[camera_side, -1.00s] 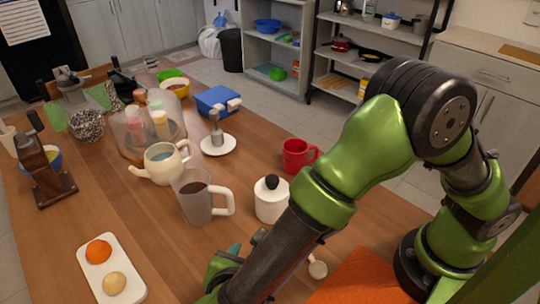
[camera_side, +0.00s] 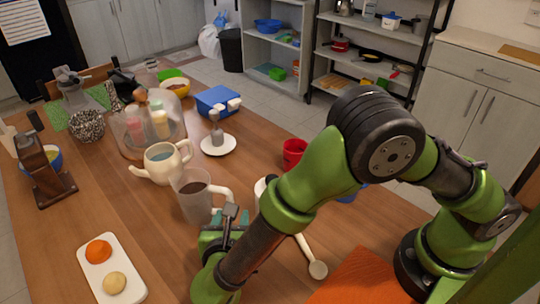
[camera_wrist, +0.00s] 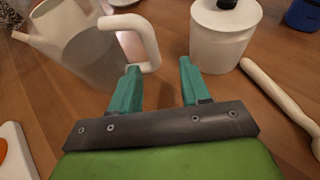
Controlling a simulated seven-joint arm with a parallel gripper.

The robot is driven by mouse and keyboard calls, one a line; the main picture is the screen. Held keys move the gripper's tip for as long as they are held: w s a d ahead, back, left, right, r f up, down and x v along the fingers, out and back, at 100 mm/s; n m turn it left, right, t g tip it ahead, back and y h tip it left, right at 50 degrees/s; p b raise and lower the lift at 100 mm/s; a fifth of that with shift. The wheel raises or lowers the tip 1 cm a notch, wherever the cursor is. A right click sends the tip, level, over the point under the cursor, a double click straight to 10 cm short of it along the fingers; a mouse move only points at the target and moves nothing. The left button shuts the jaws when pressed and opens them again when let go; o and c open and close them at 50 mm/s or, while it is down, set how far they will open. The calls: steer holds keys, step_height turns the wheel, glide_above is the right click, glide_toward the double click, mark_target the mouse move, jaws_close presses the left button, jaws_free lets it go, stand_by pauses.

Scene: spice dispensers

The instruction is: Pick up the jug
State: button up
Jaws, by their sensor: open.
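The jug (camera_side: 191,200) is a translucent grey vessel with a pale handle and dark contents. It stands upright on the wooden table. My gripper (camera_side: 231,217) is just in front of it and to the right, by the handle side. In the wrist view the jug (camera_wrist: 88,58) is at upper left, with its handle (camera_wrist: 150,40) curving toward my gripper (camera_wrist: 160,80). The two teal fingers are spread apart with nothing between them. The left fingertip is close below the handle's lower end; I cannot tell whether they touch.
A white lidded canister (camera_wrist: 222,35) stands just right of the jug. A white spoon (camera_side: 308,255) lies to the right. A cream teapot (camera_side: 161,162) is close behind the jug. A white tray (camera_side: 112,270) with an orange and a pale round item lies front left. Bare table lies between tray and jug.

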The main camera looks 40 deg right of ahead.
steer(key=shift+w+a+x, duration=0.1)
steer(key=shift+a+x, duration=0.05)
steer(key=shift+x, duration=1.25)
steer(key=shift+w+a+x, duration=0.1)
steer(key=shift+a+x, duration=0.05)
steer(key=shift+x, duration=1.2)
steer(key=shift+f, duration=0.15)
jaws_close()
